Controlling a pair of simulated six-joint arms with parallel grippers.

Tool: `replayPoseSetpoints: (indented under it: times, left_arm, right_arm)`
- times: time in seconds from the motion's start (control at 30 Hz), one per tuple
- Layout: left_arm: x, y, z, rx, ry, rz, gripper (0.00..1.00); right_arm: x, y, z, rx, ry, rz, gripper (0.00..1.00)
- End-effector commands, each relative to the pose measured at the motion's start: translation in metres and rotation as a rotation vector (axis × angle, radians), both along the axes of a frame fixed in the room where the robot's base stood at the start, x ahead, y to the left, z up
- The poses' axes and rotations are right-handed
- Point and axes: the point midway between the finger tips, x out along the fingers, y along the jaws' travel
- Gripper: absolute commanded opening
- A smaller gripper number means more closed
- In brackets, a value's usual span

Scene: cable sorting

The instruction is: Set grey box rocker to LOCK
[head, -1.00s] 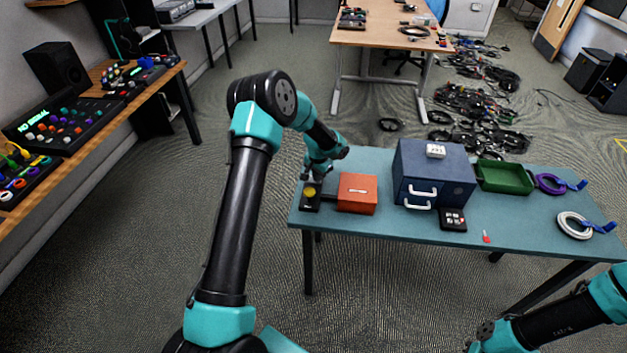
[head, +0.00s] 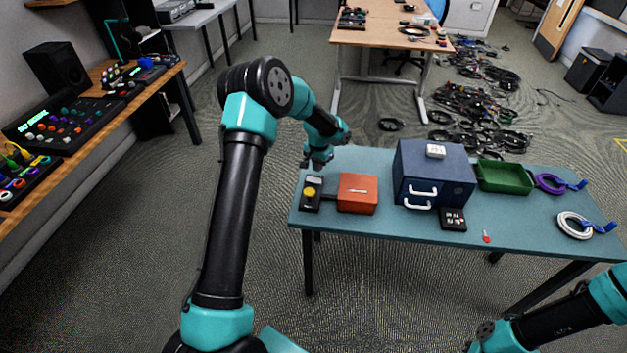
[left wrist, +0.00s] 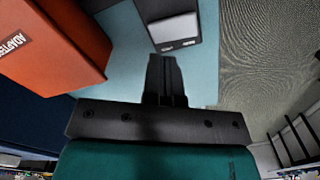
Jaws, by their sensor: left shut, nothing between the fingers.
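A small dark grey box (head: 311,193) with a round yellow button stands at the left end of the blue-green table. A light grey rectangular part (head: 315,180) shows on its top, towards the back; I cannot tell whether this is the rocker or read any LOCK mark. My left gripper (head: 318,164) is above and just behind this box, shut and empty. In the left wrist view its closed fingers (left wrist: 166,62) point at the box's end, with the light part (left wrist: 180,43) just beyond. My right gripper is outside the picture; only its arm shows at lower right.
An orange box (head: 358,193) stands close right of the dark box. Further right are a blue drawer cabinet (head: 434,185), a small dark panel box (head: 453,219), a green tray (head: 505,177), and purple (head: 550,184) and white (head: 573,226) cable coils. The table's front middle is mostly clear.

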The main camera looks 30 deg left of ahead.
Motion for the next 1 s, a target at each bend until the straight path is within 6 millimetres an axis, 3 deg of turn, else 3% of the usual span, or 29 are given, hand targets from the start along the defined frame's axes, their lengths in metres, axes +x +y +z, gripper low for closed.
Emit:
replayPoseSetpoints:
  times: [0.27, 0.77, 0.87, 1.0]
  left_arm:
    - [0.000, 0.000, 0.015, 0.000, -0.002, 0.000, 0.00]
    - [0.000, -0.001, 0.015, -0.002, -0.002, -0.002, 0.00]
    - [0.000, -0.010, 0.015, -0.017, -0.012, -0.014, 0.00]
    - [-0.003, -0.042, 0.011, -0.074, -0.055, -0.055, 0.00]
  right_arm:
    - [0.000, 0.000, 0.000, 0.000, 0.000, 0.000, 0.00]
    - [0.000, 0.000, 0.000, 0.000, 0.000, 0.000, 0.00]
    - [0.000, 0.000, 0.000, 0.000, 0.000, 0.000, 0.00]
    - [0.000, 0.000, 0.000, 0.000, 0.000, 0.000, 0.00]
